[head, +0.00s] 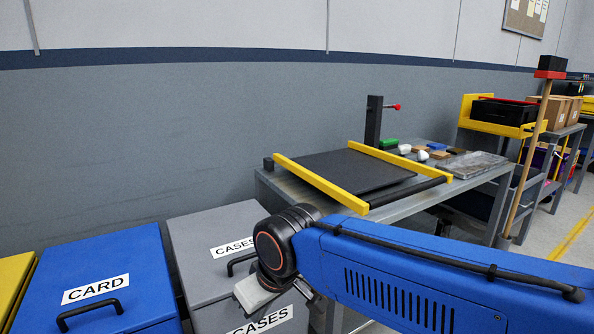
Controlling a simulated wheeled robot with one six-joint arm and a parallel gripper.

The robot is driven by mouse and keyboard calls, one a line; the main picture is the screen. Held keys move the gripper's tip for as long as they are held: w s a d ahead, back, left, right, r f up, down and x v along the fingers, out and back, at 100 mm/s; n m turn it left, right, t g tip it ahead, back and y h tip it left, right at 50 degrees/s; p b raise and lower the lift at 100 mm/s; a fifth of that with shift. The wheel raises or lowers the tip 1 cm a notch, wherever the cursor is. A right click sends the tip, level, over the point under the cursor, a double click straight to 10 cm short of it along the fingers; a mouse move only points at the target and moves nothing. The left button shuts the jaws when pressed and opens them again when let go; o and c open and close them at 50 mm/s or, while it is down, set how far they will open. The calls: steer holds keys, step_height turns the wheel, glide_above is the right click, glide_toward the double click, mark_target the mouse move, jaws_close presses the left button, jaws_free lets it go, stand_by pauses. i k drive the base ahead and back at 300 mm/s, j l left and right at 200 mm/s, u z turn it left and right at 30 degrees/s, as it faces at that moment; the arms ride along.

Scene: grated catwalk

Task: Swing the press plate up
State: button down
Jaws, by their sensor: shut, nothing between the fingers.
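The press plate appears to be the dark flat panel (345,172) between two yellow side bars on the grey workbench. It lies down, nearly level. A black round bar (410,191) joins the front ends of the yellow bars. My gripper (258,296) is only partly in view at the end of my blue arm, below the black wrist joint. It is shut and empty, left of and nearer than the plate, in front of the grey bin. It is apart from the plate. My arm hides part of the bench front.
A dark post with a red knob (374,120) stands behind the plate. Small blocks and a grey slab (465,165) lie on the bench's right. A wooden-handled pole (530,160) leans at right.

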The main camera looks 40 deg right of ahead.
mark_target(343, 173)
steer(key=z, duration=1.45)
